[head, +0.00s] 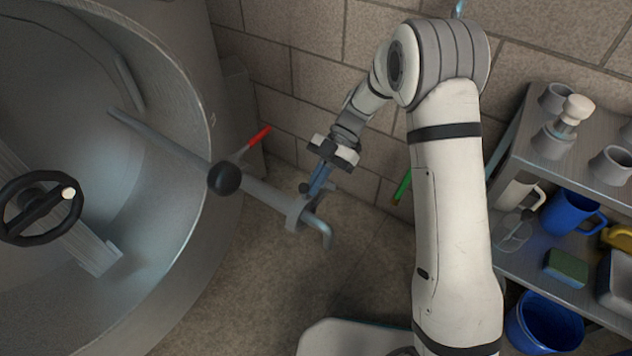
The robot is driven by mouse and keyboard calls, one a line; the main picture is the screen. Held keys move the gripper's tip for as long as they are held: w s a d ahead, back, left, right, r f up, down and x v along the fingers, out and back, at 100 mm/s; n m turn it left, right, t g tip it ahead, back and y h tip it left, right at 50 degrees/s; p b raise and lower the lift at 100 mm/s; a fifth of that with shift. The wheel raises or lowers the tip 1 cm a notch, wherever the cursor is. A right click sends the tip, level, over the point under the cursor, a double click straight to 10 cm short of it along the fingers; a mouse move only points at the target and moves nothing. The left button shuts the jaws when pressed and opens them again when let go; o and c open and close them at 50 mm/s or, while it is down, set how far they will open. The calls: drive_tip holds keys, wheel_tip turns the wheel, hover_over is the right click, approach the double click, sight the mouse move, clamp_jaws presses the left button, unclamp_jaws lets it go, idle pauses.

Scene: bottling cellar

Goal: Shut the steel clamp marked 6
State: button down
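A grey steel pipe (265,193) slants from the big vessel on the left down to a bent end. A grey steel ring-like fitting (296,212) sits around it near the bend; it may be the clamp, but no number 6 is legible. My gripper (318,184) is just above and to the right of this fitting, pointing down. A narrow blue-grey piece shows below its white body; I cannot tell whether this is its fingers or something between them. Whether it touches the fitting is unclear. A red lever (259,137) stands up behind the pipe.
The vessel (185,75) with a black handwheel (40,208) fills the left. A green handle (402,187) shows beside my arm. A shelf (513,180) with mugs and a blue bucket (545,325) stand right.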

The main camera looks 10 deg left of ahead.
drive_tip(key=shift+s+f, duration=0.2)
drive_tip(key=shift+f, duration=0.8)
drive_tip(key=shift+w+r, duration=0.2)
drive_tip(key=shift+r, duration=0.05)
drive_tip(key=p+v, duration=0.2)
drive_tip(key=v, duration=0.6)
drive_tip(key=shift+r+p, duration=0.3)
drive_tip(key=shift+p, duration=0.1)
drive_tip(key=shift+w+a, duration=0.1)
drive_tip(key=shift+a, duration=0.05)
